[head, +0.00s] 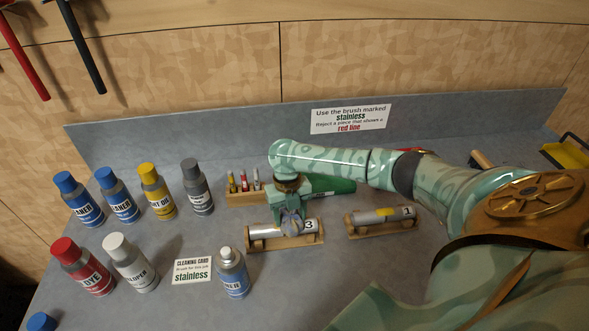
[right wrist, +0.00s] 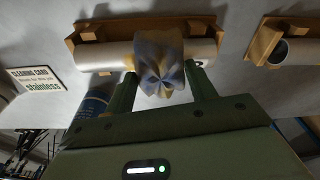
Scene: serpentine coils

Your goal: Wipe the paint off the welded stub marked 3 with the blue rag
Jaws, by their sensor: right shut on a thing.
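The welded stub marked 3 (head: 264,231) is a silver cylinder lying in a wooden cradle. It also shows in the right wrist view (right wrist: 103,56). The rag (head: 292,224), bunched and grey-blue with yellowish patches, lies over the middle of the stub. In the right wrist view the rag (right wrist: 160,62) covers that part of the stub, so any paint under it is hidden. My right gripper (right wrist: 161,84) is shut on the rag from above, with its green fingers at either side. My left gripper is not in view.
Stub 1 (head: 365,218), with a yellow patch, lies in its cradle to the right. A cleaner bottle (head: 232,275) and a cleaning card (head: 191,271) stand at the left front. Several bottles stand farther left. A wooden brush rack (head: 240,198) is behind stub 3.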

